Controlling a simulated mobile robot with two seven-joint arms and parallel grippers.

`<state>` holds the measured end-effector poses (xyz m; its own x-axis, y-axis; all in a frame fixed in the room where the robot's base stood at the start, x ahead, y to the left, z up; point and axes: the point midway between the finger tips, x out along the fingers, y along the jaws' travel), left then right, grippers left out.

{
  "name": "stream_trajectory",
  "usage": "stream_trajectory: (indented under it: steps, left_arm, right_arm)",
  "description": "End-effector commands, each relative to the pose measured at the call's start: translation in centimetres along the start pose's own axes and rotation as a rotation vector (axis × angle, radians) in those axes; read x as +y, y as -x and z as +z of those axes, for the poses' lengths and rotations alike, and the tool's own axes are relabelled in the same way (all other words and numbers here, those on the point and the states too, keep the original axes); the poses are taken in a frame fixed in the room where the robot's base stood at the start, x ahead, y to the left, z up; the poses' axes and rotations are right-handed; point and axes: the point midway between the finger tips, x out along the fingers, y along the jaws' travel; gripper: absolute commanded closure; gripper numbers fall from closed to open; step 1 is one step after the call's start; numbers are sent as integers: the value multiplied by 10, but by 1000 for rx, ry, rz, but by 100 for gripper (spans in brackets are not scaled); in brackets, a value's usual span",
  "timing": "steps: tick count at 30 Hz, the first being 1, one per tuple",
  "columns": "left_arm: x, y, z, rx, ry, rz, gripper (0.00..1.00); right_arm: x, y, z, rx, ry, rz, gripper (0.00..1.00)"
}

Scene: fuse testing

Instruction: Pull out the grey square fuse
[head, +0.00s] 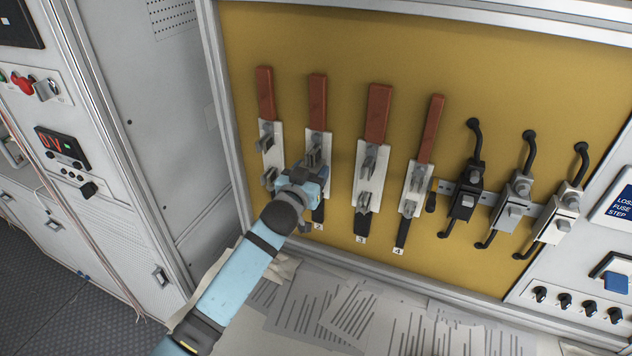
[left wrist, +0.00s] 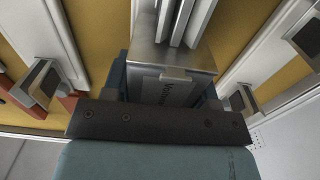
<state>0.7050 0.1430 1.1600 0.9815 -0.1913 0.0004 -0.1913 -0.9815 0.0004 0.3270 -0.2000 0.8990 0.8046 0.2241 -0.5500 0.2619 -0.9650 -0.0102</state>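In the head view my left gripper (head: 305,178) is at the lower part of the second white switch plate (head: 316,141) from the left and hides the fuse there. The gripper is around the block, but whether its fingers press on it is not clear. My right gripper is not in view.
Other white plates with red handles stand close on both sides: one at left (head: 265,95), two at right (head: 376,115) (head: 430,130). Black, grey and white levered modules (head: 465,195) are further right. Papers (head: 345,310) lie on the ledge below.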

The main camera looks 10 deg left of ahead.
Motion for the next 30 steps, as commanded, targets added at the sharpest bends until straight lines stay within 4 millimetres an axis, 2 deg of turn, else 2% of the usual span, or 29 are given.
stream_trajectory:
  steps: [2,30]
  left_arm:
    - [0,0,0,0,0,0,85]
    - [0,2,-1,1,0,0,85]
  right_arm:
    - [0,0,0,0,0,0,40]
    - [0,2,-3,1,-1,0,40]
